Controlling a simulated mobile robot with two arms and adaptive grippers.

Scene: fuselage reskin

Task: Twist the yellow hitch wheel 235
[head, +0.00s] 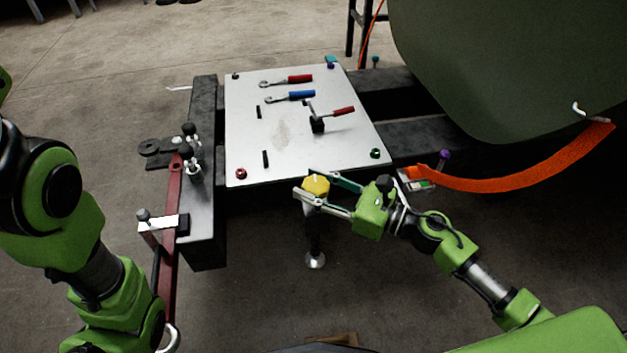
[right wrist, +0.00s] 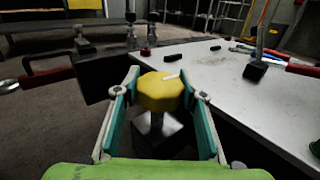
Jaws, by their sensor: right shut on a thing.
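The yellow hitch wheel (head: 315,186) is a faceted knob with a white mark on top, on a dark post with a round metal foot below it. It stands just off the front edge of the white board. My right gripper (head: 318,193) reaches it from the right and is shut on it, one finger on each side. In the right wrist view the wheel (right wrist: 162,92) sits between the teal-lined fingers, its white mark pointing right. My left arm shows at the left, but its gripper is not in view.
The white board (head: 255,130) carries red and blue ratchets and a black block with a red handle. A red bar with clamps (head: 170,220) stands at the left. An orange strap (head: 520,180) hangs from the green fuselage panel (head: 520,60) at the right.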

